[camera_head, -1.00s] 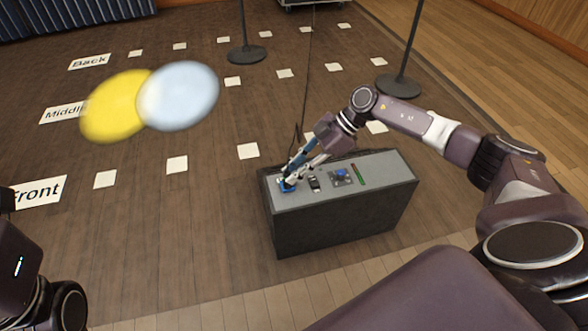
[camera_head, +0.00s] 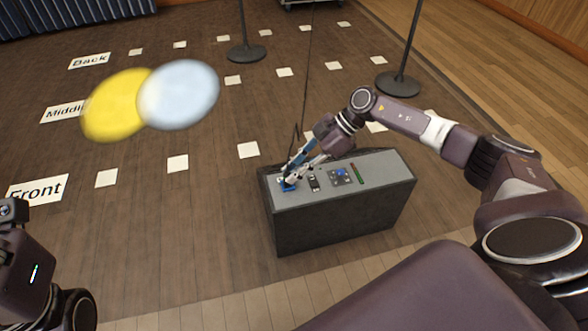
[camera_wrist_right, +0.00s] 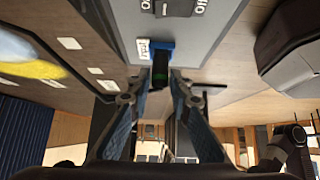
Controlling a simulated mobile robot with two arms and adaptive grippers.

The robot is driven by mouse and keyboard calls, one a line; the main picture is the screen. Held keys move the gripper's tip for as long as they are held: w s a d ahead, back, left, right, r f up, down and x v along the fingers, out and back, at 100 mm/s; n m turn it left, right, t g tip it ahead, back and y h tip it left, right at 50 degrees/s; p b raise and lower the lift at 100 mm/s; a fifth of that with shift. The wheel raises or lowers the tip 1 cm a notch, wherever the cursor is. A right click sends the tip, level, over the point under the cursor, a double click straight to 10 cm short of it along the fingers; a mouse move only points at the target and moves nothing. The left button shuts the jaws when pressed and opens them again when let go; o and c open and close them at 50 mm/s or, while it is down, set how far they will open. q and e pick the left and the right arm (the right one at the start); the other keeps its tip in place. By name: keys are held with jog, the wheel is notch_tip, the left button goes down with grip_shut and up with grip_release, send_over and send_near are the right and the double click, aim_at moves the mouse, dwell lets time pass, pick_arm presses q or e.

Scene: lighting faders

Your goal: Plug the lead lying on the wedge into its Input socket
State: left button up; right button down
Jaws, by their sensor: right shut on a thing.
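A grey-topped console (camera_head: 380,171) like a wedge stands on the floor. Near its left end is a small blue socket block (camera_head: 288,187), which also shows in the wrist view (camera_wrist_right: 160,44) beside a white label reading about "Input". My right gripper (camera_head: 291,180) is down at that block. Of my left arm only a dark part shows at lower left, without fingers.
The console top also carries a black switch (camera_head: 314,183), a blue-knobbed panel (camera_head: 340,176) and a red-green strip (camera_head: 357,173). A cable (camera_head: 305,100) runs behind. Two stand bases (camera_head: 247,54) (camera_head: 397,84) are farther back.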

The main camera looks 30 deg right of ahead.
jog(key=shift+s+f, duration=0.15)
jog(key=shift+f, duration=0.1)
jog(key=c, duration=1.8)
grip_release()
jog(key=shift+o, duration=0.6)
jog(key=shift+r, duration=0.1)
